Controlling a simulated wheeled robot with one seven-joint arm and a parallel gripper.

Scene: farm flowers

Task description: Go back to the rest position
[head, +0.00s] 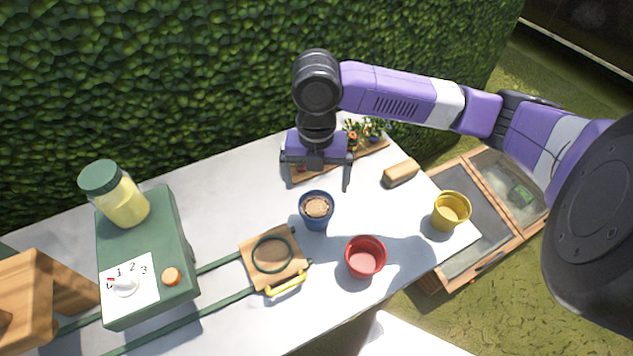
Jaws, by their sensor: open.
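My gripper (317,181) hangs from my purple arm over the back part of the white table (225,185). Its two dark fingers point down and stand wide apart, with nothing between them. A blue pot (316,222) with brown content stands just in front of and below the gripper, apart from the fingers as far as I can tell. A red pot (365,258) and a yellow pot (450,211) stand further right and forward. Part of a wooden tray (372,151) with small flowers is hidden behind the gripper.
A green machine (150,250) with a dial, an orange button and a yellow jar (122,200) stands at left. Green rails lead to a wooden plate (262,246) with a ring and yellow handle. A wooden block (400,173) lies at right. A hedge (150,90) rises behind.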

